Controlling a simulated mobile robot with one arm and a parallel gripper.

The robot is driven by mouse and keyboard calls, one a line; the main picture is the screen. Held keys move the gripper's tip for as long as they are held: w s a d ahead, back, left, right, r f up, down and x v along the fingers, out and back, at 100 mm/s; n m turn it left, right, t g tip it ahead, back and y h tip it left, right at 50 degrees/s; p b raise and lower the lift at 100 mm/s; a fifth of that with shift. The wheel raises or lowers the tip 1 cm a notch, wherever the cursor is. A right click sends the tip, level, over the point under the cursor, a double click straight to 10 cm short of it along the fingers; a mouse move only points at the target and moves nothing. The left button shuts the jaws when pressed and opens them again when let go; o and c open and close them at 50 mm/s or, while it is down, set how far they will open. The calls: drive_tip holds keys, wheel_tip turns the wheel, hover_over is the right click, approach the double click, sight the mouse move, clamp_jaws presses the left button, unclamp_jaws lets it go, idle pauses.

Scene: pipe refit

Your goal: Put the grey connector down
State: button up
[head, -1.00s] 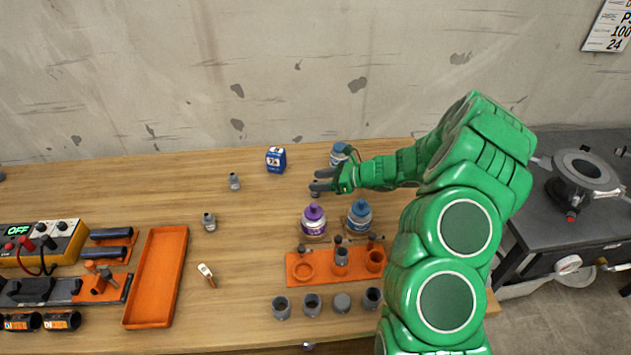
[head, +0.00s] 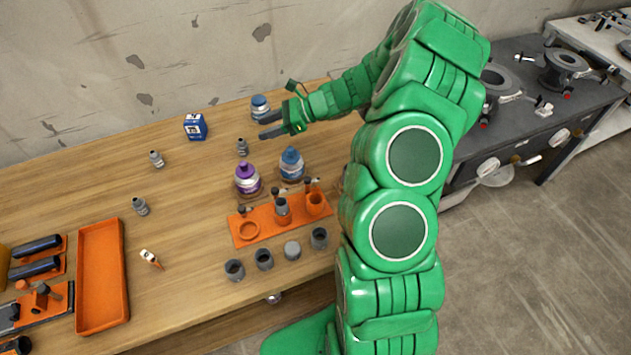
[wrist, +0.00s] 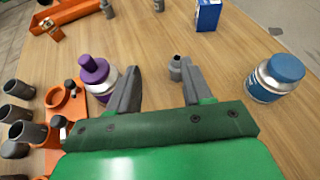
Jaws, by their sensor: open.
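A grey connector (head: 242,147) stands upright on the wooden table, just left of and in front of my gripper (head: 264,127). My gripper is open, and its fingers look empty and above the table. In the wrist view the connector (wrist: 176,67) shows beyond the gap of my gripper (wrist: 161,70), close to the right finger, which partly hides it. Two similar grey connectors, one further left (head: 156,158) and one nearer the front (head: 140,206), also stand on the table.
A purple-capped bottle (head: 247,180) and a blue-capped bottle (head: 291,165) stand in front of the gripper. Another blue-capped bottle (head: 260,106) is behind it. A blue box (head: 195,127), an orange holder (head: 257,222), grey cups (head: 264,259) and an orange tray (head: 102,275) are nearby.

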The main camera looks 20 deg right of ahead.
drive_tip(key=s+a+r+n+g+h, duration=0.25)
drive_tip(key=s+a+r+n, duration=0.4)
drive_tip(key=s, duration=0.35)
drive_tip(key=s+a+r+n+g+h, duration=0.1)
drive_tip(key=s+a+r+n+g, duration=0.45)
drive_tip(key=s, duration=0.45)
drive_tip(key=s+d+r+n+h, duration=0.2)
drive_tip(key=s+d+n+h, duration=0.1)
drive_tip(key=s, duration=0.4)
drive_tip(key=s+d+r+n+t+h, duration=0.1)
drive_tip(key=s+d+r+n+h, duration=0.1)
drive_tip(key=s, duration=0.6)
drive_tip(key=s+d+r+n+t+h, duration=0.1)
drive_tip(key=s+d+r+n+h, duration=0.1)
drive_tip(key=s+d+n+h, duration=0.2)
drive_tip(key=s+d, duration=0.2)
drive_tip(key=s, duration=0.2)
drive_tip(key=shift+s+d+r, duration=0.15)
drive_tip(key=shift+s, duration=0.1)
